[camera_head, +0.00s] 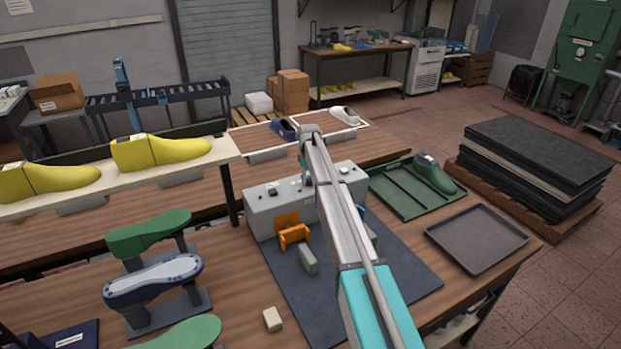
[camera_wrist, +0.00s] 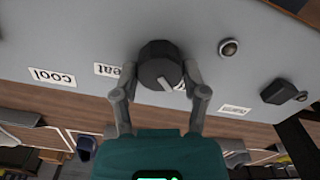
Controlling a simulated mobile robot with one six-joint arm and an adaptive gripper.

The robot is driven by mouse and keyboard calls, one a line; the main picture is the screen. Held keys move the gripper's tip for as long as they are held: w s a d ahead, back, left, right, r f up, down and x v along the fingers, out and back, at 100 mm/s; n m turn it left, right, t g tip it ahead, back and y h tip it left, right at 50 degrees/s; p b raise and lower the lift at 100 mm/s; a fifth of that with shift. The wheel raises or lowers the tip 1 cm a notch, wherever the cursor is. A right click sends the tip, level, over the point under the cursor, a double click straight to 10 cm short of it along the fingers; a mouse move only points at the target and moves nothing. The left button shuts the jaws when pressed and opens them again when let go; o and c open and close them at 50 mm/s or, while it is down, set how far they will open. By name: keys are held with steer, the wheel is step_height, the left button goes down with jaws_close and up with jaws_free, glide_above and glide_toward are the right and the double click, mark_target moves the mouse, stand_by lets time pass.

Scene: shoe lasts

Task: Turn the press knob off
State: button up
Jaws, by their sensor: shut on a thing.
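The press knob (camera_wrist: 160,66) is a dark round knob with a pale pointer line, on the grey press panel (camera_wrist: 80,35). In the wrist view the pointer slants toward the lower right. My gripper (camera_wrist: 158,88) is shut on the knob, one finger on each side. Labels near the knob read "cool" (camera_wrist: 52,77) and "heat" (camera_wrist: 113,70), upside down; "heat" is partly covered, and another label is mostly hidden behind the knob and finger. In the head view the grey press (camera_head: 268,217) stands on the bench, and my arm hides the knob.
A round button (camera_wrist: 229,47) and a dark switch (camera_wrist: 283,92) sit beside the knob on the panel. An orange fixture (camera_head: 294,236) is in front of the press. Yellow lasts (camera_head: 160,152) stand on a shelf at left; a green tray (camera_head: 400,205) lies at right.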

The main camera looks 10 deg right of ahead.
steer(key=shift+w+d, duration=0.1)
steer(key=o, duration=1.2)
steer(key=shift+c, duration=0.2)
steer(key=shift+r, duration=0.1)
